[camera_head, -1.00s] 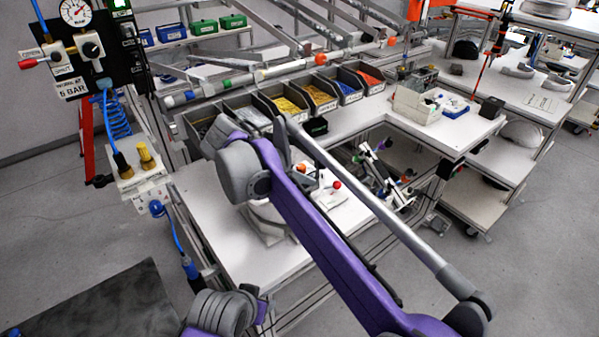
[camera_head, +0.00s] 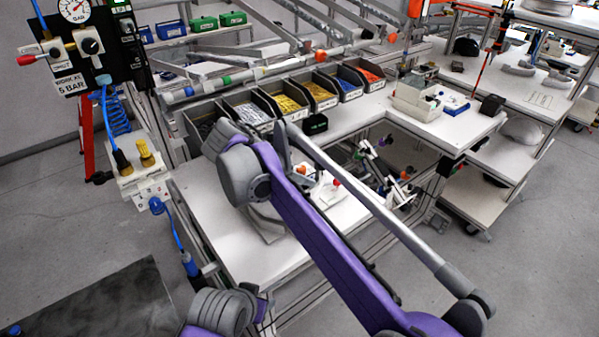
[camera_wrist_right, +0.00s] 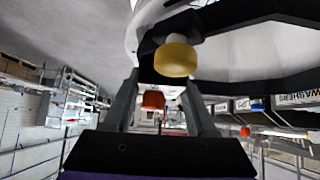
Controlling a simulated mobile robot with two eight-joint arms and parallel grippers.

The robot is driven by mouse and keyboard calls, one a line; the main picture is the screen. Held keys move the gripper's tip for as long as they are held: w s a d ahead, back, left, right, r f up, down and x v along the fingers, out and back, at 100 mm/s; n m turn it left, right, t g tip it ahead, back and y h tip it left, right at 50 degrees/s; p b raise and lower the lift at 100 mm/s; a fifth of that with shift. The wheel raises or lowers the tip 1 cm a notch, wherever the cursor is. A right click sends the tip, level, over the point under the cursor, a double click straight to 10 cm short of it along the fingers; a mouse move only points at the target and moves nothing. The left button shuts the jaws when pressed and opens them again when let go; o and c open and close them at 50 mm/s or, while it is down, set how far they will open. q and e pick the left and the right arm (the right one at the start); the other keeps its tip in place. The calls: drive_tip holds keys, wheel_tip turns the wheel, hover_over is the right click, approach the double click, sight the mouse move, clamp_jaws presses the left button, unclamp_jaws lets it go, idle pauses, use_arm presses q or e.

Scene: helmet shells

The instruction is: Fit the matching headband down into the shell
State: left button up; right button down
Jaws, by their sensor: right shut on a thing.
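In the right wrist view, my right gripper (camera_wrist_right: 160,88) is shut on a black band with a yellow knob (camera_wrist_right: 175,59), which looks like the headband. The band (camera_wrist_right: 262,60) curves away to the right above the fingers. A white curved edge (camera_wrist_right: 146,14) shows behind it; I cannot tell whether it belongs to the shell. In the head view, my purple right arm reaches over the white bench (camera_head: 210,215), and its wrist hides the fingers and the band. My left gripper is out of view.
Small-parts bins (camera_head: 290,105) line the bench's back edge. A valve box (camera_head: 150,180) with blue hoses is at the left. The bench's front left is clear.

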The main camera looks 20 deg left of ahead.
drive_tip(key=shift+f, duration=0.55)
drive_tip(key=shift+c, duration=0.6)
unclamp_jaws()
drive_tip(key=v, duration=1.1)
drive_tip(key=shift+f, duration=0.1)
